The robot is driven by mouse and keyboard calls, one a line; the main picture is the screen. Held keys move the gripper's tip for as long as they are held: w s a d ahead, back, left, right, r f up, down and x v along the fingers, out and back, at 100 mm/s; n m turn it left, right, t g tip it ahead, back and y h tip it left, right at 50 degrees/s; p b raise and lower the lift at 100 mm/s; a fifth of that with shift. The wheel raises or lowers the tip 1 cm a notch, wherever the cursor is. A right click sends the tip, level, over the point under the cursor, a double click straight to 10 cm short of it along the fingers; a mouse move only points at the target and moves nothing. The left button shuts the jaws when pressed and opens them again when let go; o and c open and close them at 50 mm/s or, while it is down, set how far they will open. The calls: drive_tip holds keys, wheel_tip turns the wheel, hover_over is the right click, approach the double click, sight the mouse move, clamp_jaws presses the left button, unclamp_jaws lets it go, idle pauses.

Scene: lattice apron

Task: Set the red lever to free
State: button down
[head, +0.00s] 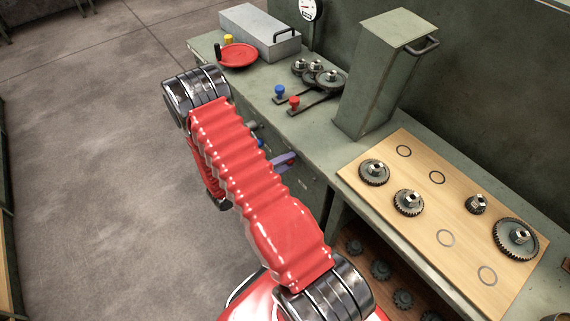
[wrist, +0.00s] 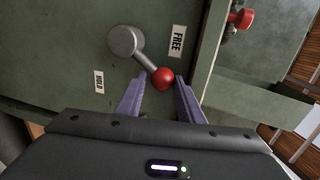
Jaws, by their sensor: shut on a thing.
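In the wrist view, the lever's grey arm runs from a round pivot (wrist: 122,41) on the green panel to a red ball knob (wrist: 163,78). The arm slants down and to the right, between the FREE label (wrist: 177,41) and the HOLD label (wrist: 99,82), closer in direction to FREE. My gripper (wrist: 162,84) is shut on the red knob, with one purple finger on each side. In the head view, a purple part of my gripper (head: 284,161) shows at the cabinet front, beyond my red arm; the lever is mostly hidden there.
The bench top holds a tall green box (head: 376,85), a grey case (head: 258,32), a red dish (head: 238,55) and gears. Blue (head: 280,90) and red (head: 294,101) knobs stand there too. A wooden board (head: 393,211) carries gears at right. Open floor lies left.

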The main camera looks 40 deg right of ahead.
drive_tip(key=c, duration=1.4)
unclamp_jaws()
drive_tip(key=shift+w, duration=0.4)
drive_tip(key=shift+o, duration=1)
drive_tip(key=shift+s, duration=0.1)
drive_tip(key=shift+a, duration=0.1)
drive_tip(key=s+v, duration=0.1)
drive_tip(key=v, duration=1.2)
drive_tip(key=shift+w+a, duration=0.35)
